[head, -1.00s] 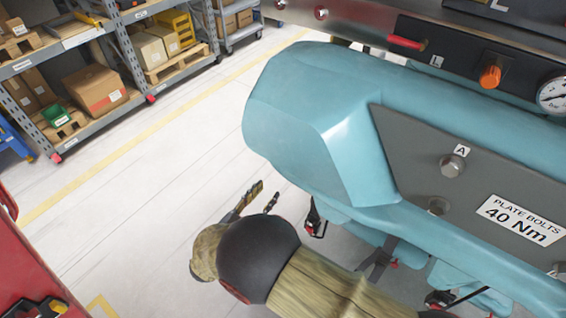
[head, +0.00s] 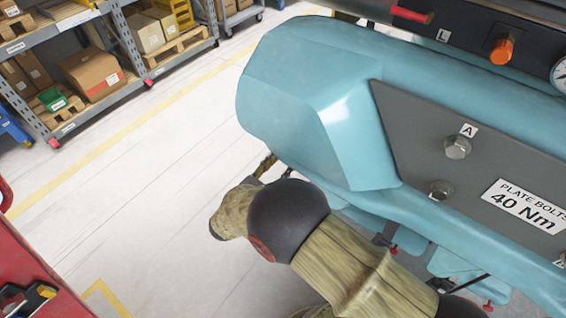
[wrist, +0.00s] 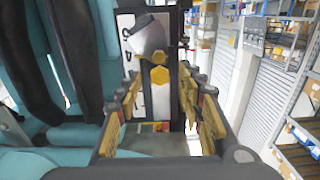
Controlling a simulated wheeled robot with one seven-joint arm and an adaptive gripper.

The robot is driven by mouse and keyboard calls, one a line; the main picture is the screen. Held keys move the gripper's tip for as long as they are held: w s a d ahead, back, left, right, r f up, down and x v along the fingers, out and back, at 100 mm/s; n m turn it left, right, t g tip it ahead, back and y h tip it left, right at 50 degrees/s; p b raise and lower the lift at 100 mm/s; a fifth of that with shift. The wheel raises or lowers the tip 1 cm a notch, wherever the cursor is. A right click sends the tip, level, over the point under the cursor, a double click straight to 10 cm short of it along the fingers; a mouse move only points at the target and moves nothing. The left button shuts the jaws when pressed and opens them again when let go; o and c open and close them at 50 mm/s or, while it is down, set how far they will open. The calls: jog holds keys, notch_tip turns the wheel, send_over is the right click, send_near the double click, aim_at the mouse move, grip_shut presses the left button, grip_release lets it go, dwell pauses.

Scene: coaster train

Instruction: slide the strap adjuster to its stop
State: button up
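In the wrist view my gripper (wrist: 161,88) has its yellow-and-black fingers spread to the left and right, with a gap between them. Beyond the gap stands an upright dark-framed piece (wrist: 174,45) with a white face, yellow hexagonal marks and a grey slanted part (wrist: 147,36) at its top. I cannot tell which part, if any, is the strap adjuster. No contact with the fingers is clear. In the head view my gripper (head: 267,165) is at the lower left edge of the teal car body (head: 290,90), partly hidden behind my wrist.
The grey plate (head: 415,130) with bolts is on the car's side. A red cabinet (head: 35,265) stands at lower left. Shelving with boxes (head: 120,35) is at upper left. The pale floor between is clear. Teal padding and dark tubes (wrist: 70,60) crowd the wrist view's left side.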

jog(key=c, duration=0.4)
grip_shut()
dwell(0.5)
